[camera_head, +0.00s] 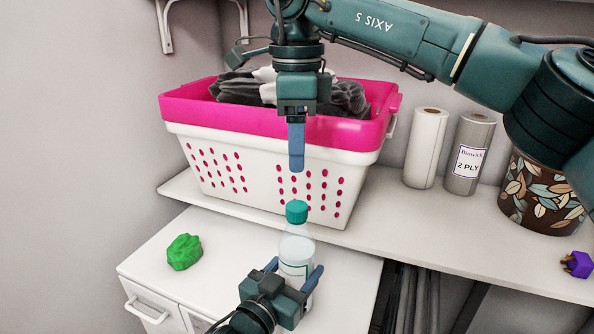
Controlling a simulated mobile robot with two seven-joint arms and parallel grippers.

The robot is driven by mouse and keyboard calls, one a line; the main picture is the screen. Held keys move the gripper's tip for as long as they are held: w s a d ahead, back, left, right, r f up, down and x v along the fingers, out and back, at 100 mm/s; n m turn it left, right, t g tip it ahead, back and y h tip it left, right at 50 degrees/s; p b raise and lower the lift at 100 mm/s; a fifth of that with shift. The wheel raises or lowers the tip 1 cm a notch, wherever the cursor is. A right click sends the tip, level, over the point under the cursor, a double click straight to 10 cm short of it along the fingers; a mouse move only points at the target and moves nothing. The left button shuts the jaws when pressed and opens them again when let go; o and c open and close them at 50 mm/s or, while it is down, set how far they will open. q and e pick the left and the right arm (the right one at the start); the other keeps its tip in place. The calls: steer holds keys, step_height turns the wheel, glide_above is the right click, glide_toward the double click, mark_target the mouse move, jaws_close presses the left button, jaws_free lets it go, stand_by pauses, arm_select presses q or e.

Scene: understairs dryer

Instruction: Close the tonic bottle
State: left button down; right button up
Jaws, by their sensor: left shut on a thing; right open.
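The tonic bottle (297,248) is clear with a pale label and stands upright on the white cabinet top in the head view. A teal cap (296,211) sits at the top of its neck; I cannot tell how tightly it is seated. My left gripper (296,280) is shut around the lower body of the bottle, its blue fingers on either side. My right gripper (296,150) points down above the cap, apart from it, in front of the laundry basket. Its fingers line up in this view, so the gap between them is hidden.
A pink and white laundry basket (230,160) with dark clothes stands behind the bottle. A green crumpled thing (184,252) lies left on the cabinet (150,262). Two paper rolls (426,148), a leaf-patterned bin (540,196) and a purple object (577,264) are at right.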

steer(key=shift+r, duration=0.75)
arm_select(q)
steer(key=shift+c, duration=1.5)
jaws_free()
steer(key=b+v, duration=0.1)
steer(key=v, duration=1.2)
arm_select(e)
steer(key=shift+f, duration=0.55)
arm_select(q)
steer(key=shift+a, duration=0.1)
steer(key=shift+s, duration=0.1)
